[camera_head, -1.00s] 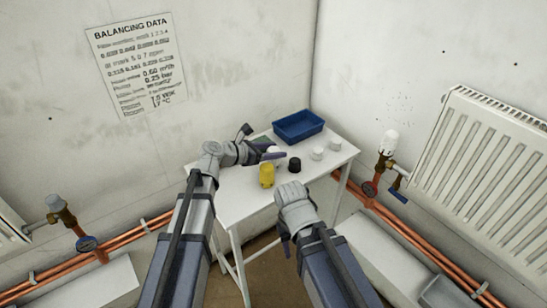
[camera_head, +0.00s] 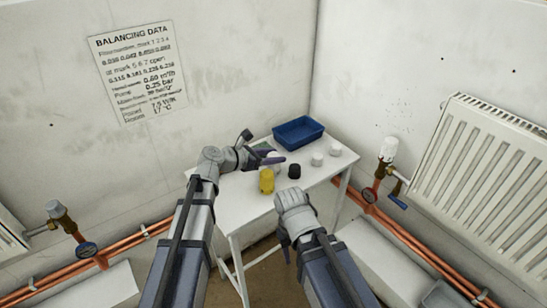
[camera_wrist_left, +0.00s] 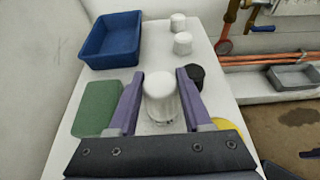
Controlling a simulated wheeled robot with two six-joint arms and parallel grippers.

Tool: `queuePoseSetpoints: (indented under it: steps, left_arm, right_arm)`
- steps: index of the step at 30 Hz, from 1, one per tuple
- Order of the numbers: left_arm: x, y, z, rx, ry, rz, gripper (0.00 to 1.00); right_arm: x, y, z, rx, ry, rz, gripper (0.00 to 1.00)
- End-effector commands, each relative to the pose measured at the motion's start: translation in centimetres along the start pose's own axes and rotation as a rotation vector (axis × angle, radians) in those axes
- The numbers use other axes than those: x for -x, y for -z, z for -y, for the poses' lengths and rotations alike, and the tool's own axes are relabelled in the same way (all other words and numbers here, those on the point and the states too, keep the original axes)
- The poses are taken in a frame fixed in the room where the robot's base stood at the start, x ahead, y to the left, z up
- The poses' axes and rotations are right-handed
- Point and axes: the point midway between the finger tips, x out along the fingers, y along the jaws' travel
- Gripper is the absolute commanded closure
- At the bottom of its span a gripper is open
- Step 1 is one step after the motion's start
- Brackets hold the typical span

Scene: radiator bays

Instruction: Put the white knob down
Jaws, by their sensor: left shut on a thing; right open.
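The white knob (camera_wrist_left: 160,88) stands between the two fingers of my left gripper (camera_wrist_left: 158,98) in the left wrist view. My left gripper (camera_head: 274,160) is shut on it over the white table (camera_head: 245,205). In the head view the knob (camera_head: 273,156) is partly hidden by the finger. It is low over the tabletop; I cannot tell whether its base touches. My right gripper (camera_head: 285,242) is open and empty, pointing down in front of the table's near edge.
A blue tray (camera_head: 298,131) stands at the back. Two white knobs (camera_wrist_left: 179,23) (camera_wrist_left: 183,43) stand to its right. A black knob (camera_wrist_left: 195,77) and a yellow one (camera_head: 266,181) are close beside my left gripper. A green pad (camera_wrist_left: 97,108) lies on its other side.

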Motion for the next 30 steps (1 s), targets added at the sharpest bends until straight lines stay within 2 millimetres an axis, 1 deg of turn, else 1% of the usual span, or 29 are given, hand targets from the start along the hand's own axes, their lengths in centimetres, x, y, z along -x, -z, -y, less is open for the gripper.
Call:
queuePoseSetpoints:
  steps: [8,18,21,28,30]
  left_arm:
    - [1.3,-3.1,0.0,0.0,0.0,0.0,1.0]
    - [3.2,-7.9,0.0,0.0,0.0,0.0,1.0]
    - [3.6,-8.7,0.0,0.0,0.0,0.0,1.0]
    - [3.8,-9.2,0.0,0.0,0.0,0.0,1.0]
    - [4.0,-9.8,0.0,0.0,0.0,0.0,1.0]
  right_arm:
    - [3.3,-0.2,-0.3,0.0,0.0,0.0,0.5]
    - [8.5,-0.5,-0.8,-0.001,0.0,0.0,0.5]
    - [9.4,-0.6,-0.9,-0.001,0.0,0.0,0.5]
    - [9.9,-0.6,-0.9,-0.001,0.0,0.0,0.5]
    - [10.5,-0.6,-1.0,-0.001,0.0,0.0,0.5]
